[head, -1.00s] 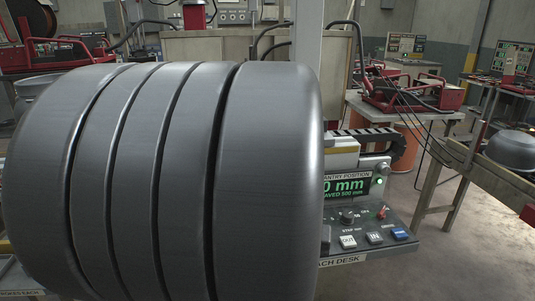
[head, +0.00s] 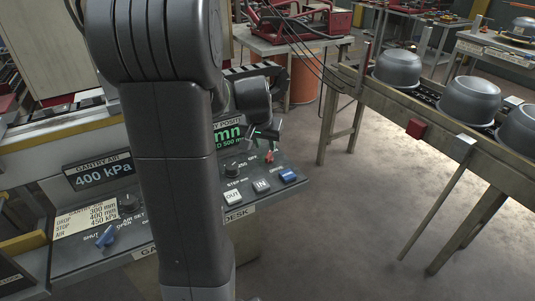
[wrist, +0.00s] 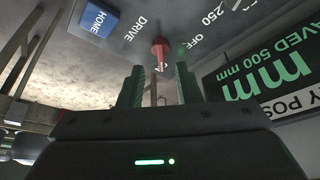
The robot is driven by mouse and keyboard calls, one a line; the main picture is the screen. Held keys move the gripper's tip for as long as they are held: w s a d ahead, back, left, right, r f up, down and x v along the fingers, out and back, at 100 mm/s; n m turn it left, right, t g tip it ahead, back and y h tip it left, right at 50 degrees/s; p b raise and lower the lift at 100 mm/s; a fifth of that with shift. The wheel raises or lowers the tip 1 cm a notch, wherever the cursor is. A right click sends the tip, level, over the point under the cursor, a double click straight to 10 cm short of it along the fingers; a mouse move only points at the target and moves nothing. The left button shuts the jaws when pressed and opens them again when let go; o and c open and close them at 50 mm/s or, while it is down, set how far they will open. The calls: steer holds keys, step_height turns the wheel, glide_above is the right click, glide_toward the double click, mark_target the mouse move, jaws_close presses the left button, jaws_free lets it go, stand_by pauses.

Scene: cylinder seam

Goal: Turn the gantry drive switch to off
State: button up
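The gantry drive switch is a small red lever (head: 269,157) on the sloping desk panel, right of the STEP knob. In the wrist view the red lever (wrist: 160,52) lies between the upside-down words DRIVE and OFF. I cannot tell surely which setting it is on. My gripper (head: 266,131) hangs just above the lever in the head view. In the wrist view my gripper (wrist: 160,86) has its two green fingers apart, empty, with the lever ahead of the gap between them. Contact with the lever does not show.
A lit green display (head: 228,138) stands behind the panel. White OUT and IN buttons (head: 233,196) and a blue HOME button (head: 288,176) sit in front. A blue-handled air switch (head: 105,237) is at left. A bench with metal pots (head: 397,68) stands right, across open floor.

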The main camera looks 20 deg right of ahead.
mark_target(267, 156)
steer(key=x, duration=0.7)
jaws_close()
